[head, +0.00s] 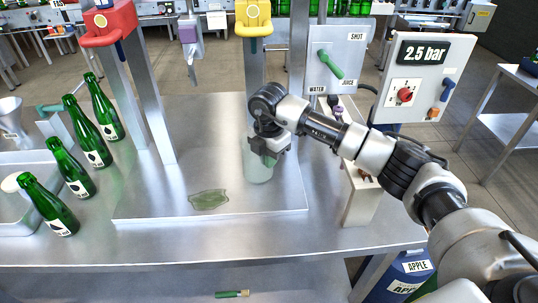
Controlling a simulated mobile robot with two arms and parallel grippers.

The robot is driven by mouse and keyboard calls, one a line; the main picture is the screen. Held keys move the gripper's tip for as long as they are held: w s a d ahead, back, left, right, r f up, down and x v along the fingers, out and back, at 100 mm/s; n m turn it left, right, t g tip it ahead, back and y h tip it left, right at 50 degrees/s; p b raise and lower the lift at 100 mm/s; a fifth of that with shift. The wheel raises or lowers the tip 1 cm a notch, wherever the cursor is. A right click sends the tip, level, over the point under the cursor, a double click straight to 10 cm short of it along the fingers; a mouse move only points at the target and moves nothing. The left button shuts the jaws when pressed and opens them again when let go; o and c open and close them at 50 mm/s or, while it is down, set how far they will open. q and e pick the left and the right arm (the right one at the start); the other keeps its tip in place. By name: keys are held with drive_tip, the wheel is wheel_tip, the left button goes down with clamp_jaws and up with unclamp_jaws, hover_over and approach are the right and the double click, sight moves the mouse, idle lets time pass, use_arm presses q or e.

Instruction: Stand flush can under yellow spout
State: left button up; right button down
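The flush can (258,168), a pale grey-green translucent cylinder, is upright over the metal drip plate (160,202), in line below the yellow spout (254,17). Its base appears to be on the plate. My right gripper (269,157) points down at the can's upper part and overlaps it in the picture. The gripper and wrist hide the can's top, and I cannot tell whether the fingers are closed on it. My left gripper is not in view.
A green puddle-like patch (208,199) lies on the plate, left of the can. Several green bottles (107,108) stand at the left. A red spout (108,22) and a purple spout (189,36) are left of the yellow one. A valve panel (333,60) stands behind my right arm.

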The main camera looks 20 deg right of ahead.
drive_tip(key=shift+f, duration=0.15)
drive_tip(key=shift+f, duration=0.1)
drive_tip(key=c, duration=1.3)
unclamp_jaws()
drive_tip(key=shift+r, duration=0.3)
wheel_tip(320, 180, up, 7)
drive_tip(key=shift+r+b, duration=0.1)
drive_tip(key=shift+b, duration=0.85)
